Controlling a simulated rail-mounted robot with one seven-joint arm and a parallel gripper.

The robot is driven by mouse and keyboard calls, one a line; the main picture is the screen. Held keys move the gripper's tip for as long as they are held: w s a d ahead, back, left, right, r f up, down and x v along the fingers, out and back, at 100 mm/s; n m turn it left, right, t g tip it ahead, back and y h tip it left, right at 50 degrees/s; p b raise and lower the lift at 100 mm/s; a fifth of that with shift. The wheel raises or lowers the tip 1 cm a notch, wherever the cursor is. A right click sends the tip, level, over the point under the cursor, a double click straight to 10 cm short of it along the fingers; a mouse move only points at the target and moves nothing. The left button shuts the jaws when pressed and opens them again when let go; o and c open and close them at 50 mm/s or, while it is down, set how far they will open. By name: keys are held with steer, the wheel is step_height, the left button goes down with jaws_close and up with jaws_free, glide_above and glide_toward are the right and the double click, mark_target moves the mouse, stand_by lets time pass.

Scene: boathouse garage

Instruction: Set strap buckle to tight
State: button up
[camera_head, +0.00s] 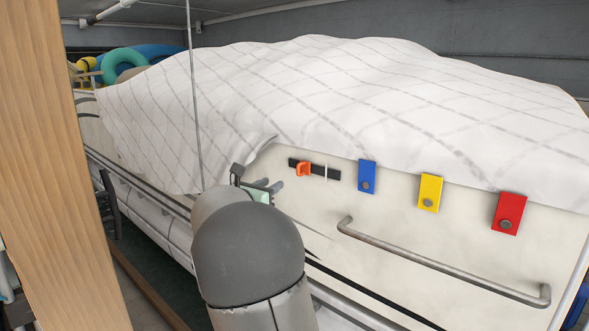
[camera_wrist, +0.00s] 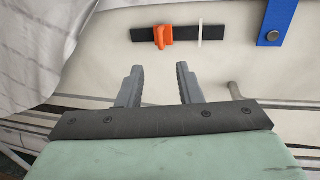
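The strap buckle (camera_head: 303,169) is an orange slider on a short black strap (camera_head: 320,172) fixed to the pale boat side. In the wrist view the orange buckle (camera_wrist: 162,37) sits left of the middle of the black strap (camera_wrist: 210,33), and a thin white mark (camera_wrist: 200,31) crosses the strap to its right. My gripper (camera_wrist: 157,68) is open and empty, its two grey fingers pointing at the boat side just below the buckle, apart from it. In the head view my gripper (camera_head: 276,184) is partly hidden behind my arm, left of the strap.
Blue (camera_head: 367,176), yellow (camera_head: 430,192) and red (camera_head: 508,213) tabs hang right of the strap. A metal handrail (camera_head: 440,263) sticks out below them. A white cover (camera_head: 330,90) drapes over the boat. A wooden post (camera_head: 60,170) stands at the left.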

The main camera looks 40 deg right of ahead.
mark_target(298, 169)
steer(key=p+x, duration=0.3)
steer(key=x, duration=1.1)
steer(key=shift+p, duration=0.3)
steer(key=shift+a, duration=0.1)
